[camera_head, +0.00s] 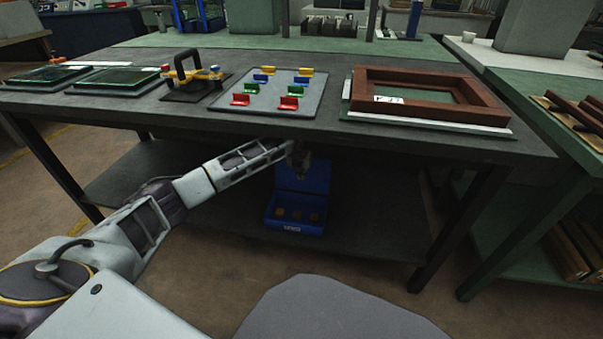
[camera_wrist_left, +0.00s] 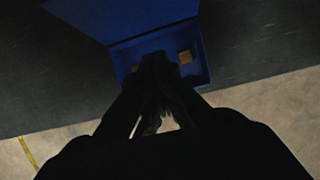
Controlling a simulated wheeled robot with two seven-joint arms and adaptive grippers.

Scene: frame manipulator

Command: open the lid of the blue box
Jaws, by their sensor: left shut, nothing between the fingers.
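The blue box (camera_head: 295,222) stands on the lower shelf under the workbench. Its blue lid (camera_head: 312,178) is raised, standing up at the back of the box. Several small brown pieces lie inside. My left gripper (camera_head: 301,160) is in front of the raised lid, just under the tabletop edge, small and dark in the head view. In the left wrist view my left gripper (camera_wrist_left: 155,65) is shut and empty over the open box (camera_wrist_left: 205,62), with the lid (camera_wrist_left: 120,15) beyond it. Whether a finger touches the lid cannot be told. My right gripper is not in view.
The workbench top (camera_head: 345,140) hangs over the shelf and my left arm reaches beneath it. On it are a brown frame (camera_head: 430,80), a tray (camera_head: 225,102) of coloured clips and a black-handled tool (camera_head: 190,75). The lower shelf (camera_head: 365,220) is clear beside the box.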

